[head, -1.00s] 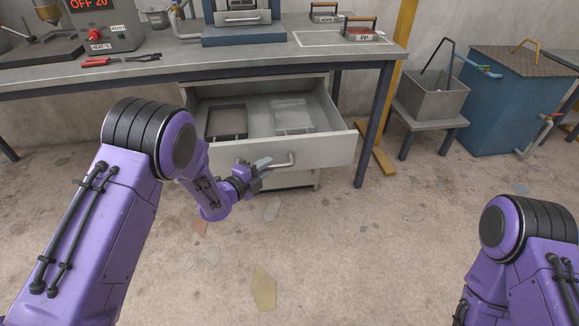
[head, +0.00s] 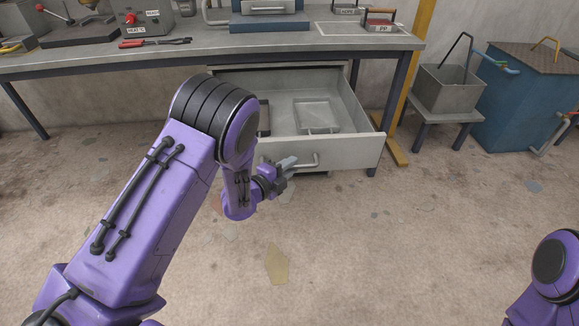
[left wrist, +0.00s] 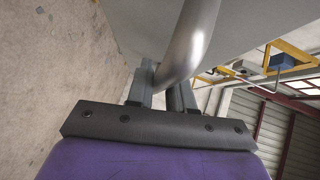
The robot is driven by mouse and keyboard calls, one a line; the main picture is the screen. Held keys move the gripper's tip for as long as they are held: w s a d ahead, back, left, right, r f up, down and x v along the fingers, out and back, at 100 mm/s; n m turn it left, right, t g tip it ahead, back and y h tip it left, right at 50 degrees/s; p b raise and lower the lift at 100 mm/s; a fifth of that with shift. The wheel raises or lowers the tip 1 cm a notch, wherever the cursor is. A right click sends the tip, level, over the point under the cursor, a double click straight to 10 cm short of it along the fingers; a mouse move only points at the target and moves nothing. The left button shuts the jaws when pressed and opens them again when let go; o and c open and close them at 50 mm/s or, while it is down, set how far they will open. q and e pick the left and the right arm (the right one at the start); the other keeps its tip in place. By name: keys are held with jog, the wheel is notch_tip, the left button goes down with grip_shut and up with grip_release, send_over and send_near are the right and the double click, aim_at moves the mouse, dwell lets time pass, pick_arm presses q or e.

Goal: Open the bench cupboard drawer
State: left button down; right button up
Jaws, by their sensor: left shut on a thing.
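The bench cupboard drawer (head: 350,152) is pulled out from under the workbench, its inside exposed. A light square tray (head: 318,116) lies in it; a dark frame (head: 264,118) beside it is partly hidden by my left arm. The drawer's bar handle (head: 316,161) is on the front panel. My left gripper (head: 288,164) is at the left end of the handle. In the left wrist view its fingers (left wrist: 160,92) are closed around the metal handle bar (left wrist: 188,42). My right arm shows at the lower right, but its gripper is out of view.
A grey bin (head: 448,88) on a stool and a blue tank (head: 525,100) stand farther right. The floor in front is clear.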

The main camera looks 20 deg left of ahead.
pick_arm(q)
jog(key=c, duration=1.1)
grip_release()
jog(key=v, duration=1)
jog(key=shift+s+a, duration=0.1)
jog(key=shift+s, duration=0.15)
